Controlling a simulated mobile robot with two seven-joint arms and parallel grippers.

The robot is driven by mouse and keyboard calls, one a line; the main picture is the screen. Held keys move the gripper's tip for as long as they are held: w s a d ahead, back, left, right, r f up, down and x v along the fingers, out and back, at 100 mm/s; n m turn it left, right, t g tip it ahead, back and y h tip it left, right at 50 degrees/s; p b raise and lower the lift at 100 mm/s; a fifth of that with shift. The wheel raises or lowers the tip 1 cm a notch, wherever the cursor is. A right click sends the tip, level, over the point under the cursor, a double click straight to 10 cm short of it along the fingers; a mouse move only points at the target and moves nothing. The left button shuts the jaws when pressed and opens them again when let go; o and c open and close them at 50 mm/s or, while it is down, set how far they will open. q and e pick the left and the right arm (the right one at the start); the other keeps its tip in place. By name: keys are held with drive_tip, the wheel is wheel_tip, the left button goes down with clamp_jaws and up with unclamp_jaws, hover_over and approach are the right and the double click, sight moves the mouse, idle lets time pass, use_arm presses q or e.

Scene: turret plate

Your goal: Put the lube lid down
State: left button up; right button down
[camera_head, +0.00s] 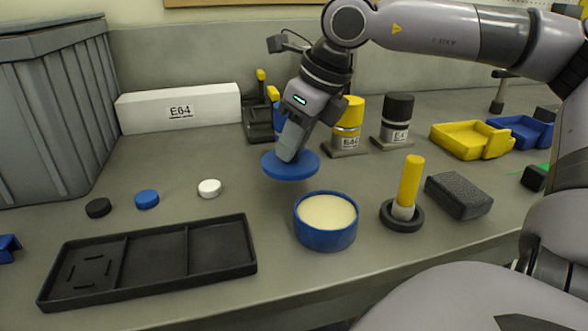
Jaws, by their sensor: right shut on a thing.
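The lube lid is a flat round blue disc (290,166). My right gripper (287,158) is shut on it from above and holds it over the table, behind the lube tub. The lid looks roughly level. Its grasped part is hidden by the fingers. The lube tub (326,236) is a round blue container, open at the top and filled with a cream-coloured substance. It stands on the table nearer the front. My left gripper is not in view.
A black divided tray (215,265) lies at the front left. Black, blue and white caps (209,188) lie behind it. A yellow-handled tool (408,185) stands in a black ring right of the tub. A dark block (459,195) and a yellow bin (470,138) are farther right.

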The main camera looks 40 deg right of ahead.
sight(297, 159)
drive_tip(key=shift+f, duration=2.35)
drive_tip(key=shift+b, duration=0.3)
drive_tip(key=shift+f, duration=0.15)
drive_tip(key=c, duration=1)
unclamp_jaws()
drive_tip(key=shift+o, duration=0.2)
